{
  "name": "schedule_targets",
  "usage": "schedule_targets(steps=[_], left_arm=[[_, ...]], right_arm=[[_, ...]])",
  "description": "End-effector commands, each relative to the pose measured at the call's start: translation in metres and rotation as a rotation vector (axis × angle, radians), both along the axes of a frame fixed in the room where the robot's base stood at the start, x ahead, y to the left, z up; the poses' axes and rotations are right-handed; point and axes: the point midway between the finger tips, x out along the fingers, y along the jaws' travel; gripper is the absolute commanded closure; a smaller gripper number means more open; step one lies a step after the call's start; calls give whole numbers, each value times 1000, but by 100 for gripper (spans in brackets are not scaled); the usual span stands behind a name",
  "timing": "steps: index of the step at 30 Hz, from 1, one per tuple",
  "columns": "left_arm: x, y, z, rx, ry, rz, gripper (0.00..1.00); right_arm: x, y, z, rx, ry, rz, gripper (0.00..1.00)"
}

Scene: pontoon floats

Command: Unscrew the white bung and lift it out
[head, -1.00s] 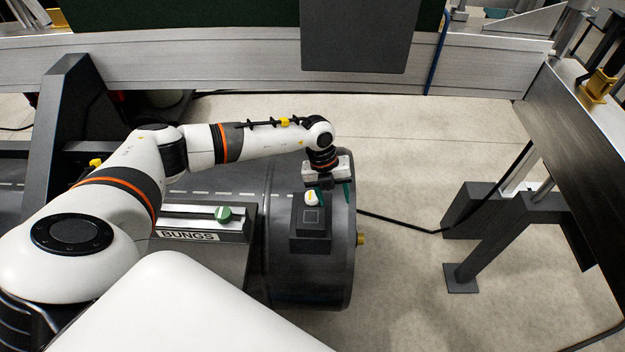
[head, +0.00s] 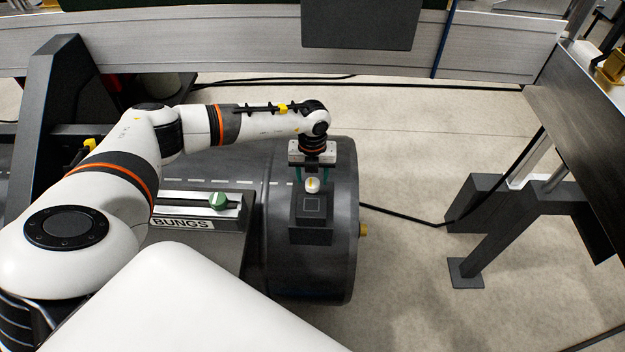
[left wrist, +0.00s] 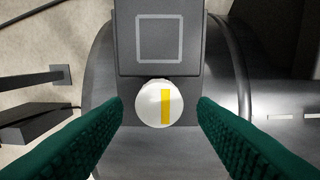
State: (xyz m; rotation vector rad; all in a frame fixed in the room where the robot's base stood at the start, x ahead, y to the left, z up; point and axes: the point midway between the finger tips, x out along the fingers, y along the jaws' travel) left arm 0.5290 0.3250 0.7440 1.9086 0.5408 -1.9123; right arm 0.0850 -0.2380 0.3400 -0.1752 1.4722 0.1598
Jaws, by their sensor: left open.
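The white bung (head: 312,185) with a yellow stripe sits at the top edge of a dark block on the grey pontoon float (head: 343,230). In the left wrist view the bung (left wrist: 159,104) lies between the two green fingers, with a gap on each side. My left gripper (head: 313,176) is open above and around the bung, its fingers pointing down. How far down the fingers reach beside the bung is hard to tell. My right gripper is not in view.
A dark block with a square outline (head: 311,207) stands right beside the bung. A rack labelled BUNGS (head: 183,223) holds a green bung (head: 218,200) to the left. A brass fitting (head: 363,230) projects from the float's right end. A dark stand (head: 500,215) is farther right.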

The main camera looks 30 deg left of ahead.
Motion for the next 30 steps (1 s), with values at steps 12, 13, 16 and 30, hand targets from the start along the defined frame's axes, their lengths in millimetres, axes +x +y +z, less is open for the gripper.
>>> schedule_targets(steps=[12, 13, 16, 30], left_arm=[[1, 0, -18, -1, -2, -1, 47], [1, 0, -18, -1, -2, -1, 47], [1, 0, -18, -1, -2, -9, 47], [1, 0, -20, -1, -3, -715, 47]], right_arm=[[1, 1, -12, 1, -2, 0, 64], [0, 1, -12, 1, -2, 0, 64], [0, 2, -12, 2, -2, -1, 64], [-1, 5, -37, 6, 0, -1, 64]])
